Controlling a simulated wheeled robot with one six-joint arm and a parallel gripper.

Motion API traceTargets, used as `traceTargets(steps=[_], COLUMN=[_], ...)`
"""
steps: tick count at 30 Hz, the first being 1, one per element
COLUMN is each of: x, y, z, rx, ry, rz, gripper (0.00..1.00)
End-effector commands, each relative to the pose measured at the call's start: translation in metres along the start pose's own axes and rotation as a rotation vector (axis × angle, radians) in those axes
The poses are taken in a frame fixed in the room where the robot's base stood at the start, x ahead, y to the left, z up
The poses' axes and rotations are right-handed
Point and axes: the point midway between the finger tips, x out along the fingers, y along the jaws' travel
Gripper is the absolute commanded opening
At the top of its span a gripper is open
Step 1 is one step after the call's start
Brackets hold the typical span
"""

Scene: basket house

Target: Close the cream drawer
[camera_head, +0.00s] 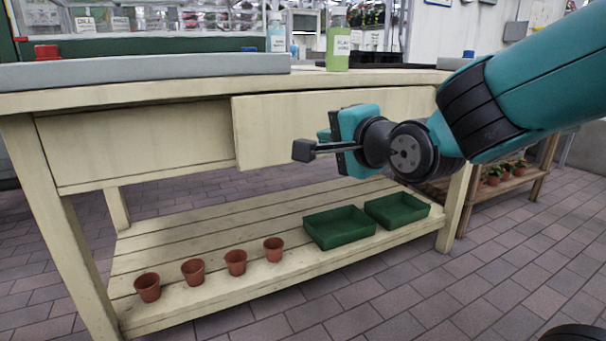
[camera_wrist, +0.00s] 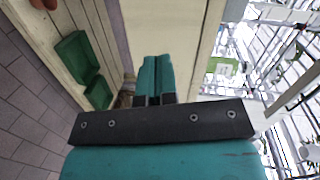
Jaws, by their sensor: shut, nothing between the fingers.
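The cream drawer (camera_head: 275,125) is set under the top of a cream workbench. Its front stands out from the neighbouring fixed panel, so it is partly open. The drawer front also shows in the wrist view (camera_wrist: 165,28). My gripper (camera_head: 325,135) is in front of the right part of the drawer front and hides some of it. In the wrist view, my teal fingers (camera_wrist: 154,78) are shut together, empty, and point towards the drawer front. I cannot tell whether they touch it.
The workbench's lower shelf (camera_head: 190,240) holds several terracotta pots (camera_head: 193,271) and two green trays (camera_head: 340,228). Bottles (camera_head: 338,45) and a grey slab (camera_head: 150,68) stand on top. A plant bench (camera_head: 515,185) is at the right. The paved floor in front looks clear.

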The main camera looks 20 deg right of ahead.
Motion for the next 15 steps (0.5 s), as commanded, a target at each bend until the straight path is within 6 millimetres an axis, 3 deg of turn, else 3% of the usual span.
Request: traceTargets(steps=[1,3,15], x=[0.005,0.006,0.019], y=[0.019,0.021,0.008], z=[-0.004,-0.011,-0.023], rx=[0.043,0.092,0.156], ry=[0.028,0.056,0.084], rz=[-0.043,-0.094,-0.155], gripper=[0.0,0.0,0.0])
